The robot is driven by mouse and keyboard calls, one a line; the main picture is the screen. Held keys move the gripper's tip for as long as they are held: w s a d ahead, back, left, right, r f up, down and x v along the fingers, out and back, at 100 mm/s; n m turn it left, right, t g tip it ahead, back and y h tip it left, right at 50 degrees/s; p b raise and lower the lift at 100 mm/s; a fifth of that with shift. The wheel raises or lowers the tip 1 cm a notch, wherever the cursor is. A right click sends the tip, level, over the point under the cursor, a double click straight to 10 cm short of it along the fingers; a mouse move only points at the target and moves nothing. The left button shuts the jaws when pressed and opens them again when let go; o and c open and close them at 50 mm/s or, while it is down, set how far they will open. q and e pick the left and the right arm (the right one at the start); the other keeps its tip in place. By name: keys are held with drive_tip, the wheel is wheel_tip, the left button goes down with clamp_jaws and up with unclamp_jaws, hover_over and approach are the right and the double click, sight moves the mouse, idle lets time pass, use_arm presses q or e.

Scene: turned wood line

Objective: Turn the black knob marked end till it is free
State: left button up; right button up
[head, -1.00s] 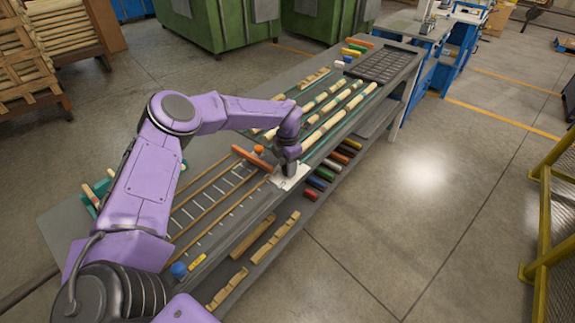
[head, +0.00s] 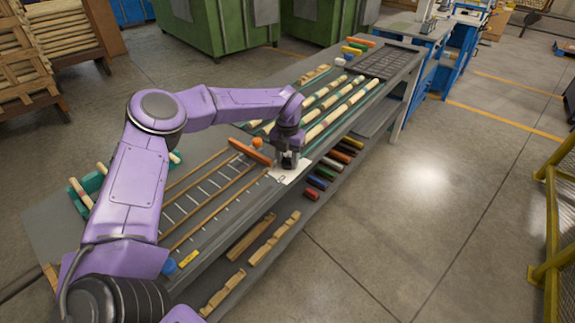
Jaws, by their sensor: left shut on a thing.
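My left gripper (head: 289,165) points down over a white plate (head: 281,178) near the bench's front edge. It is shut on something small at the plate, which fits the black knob. The knob itself and its marking are hidden by the fingers, so I cannot tell how far it has turned. An orange bar (head: 250,152) lies just left of the gripper, with a round orange knob (head: 257,142) beside it. My right gripper is out of view.
A rack of rods and rungs (head: 205,198) lies left of the plate. Several turned wood pieces (head: 338,113) lie in rows behind. A blue knob (head: 169,266) is at the near end. Coloured blocks (head: 330,163) and pale wood pieces (head: 272,238) sit on the lower shelf.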

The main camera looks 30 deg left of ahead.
sight(289, 159)
use_arm(q)
drive_tip(key=n+b, duration=0.2)
drive_tip(key=n, duration=0.1)
drive_tip(key=n+b, duration=0.3)
drive_tip(key=shift+d+f+b, duration=0.1)
drive_tip(key=shift+f+b, duration=0.1)
drive_tip(key=shift+b, duration=0.15)
drive_tip(key=shift+r+n+b, duration=0.2)
drive_tip(key=shift+n+b, duration=1.8)
drive_tip(key=shift+n, duration=0.6)
drive_tip(key=o, duration=1.1)
drive_tip(key=shift+c, duration=0.2)
wheel_tip(289, 159, up, 11)
drive_tip(key=shift+f, duration=0.15)
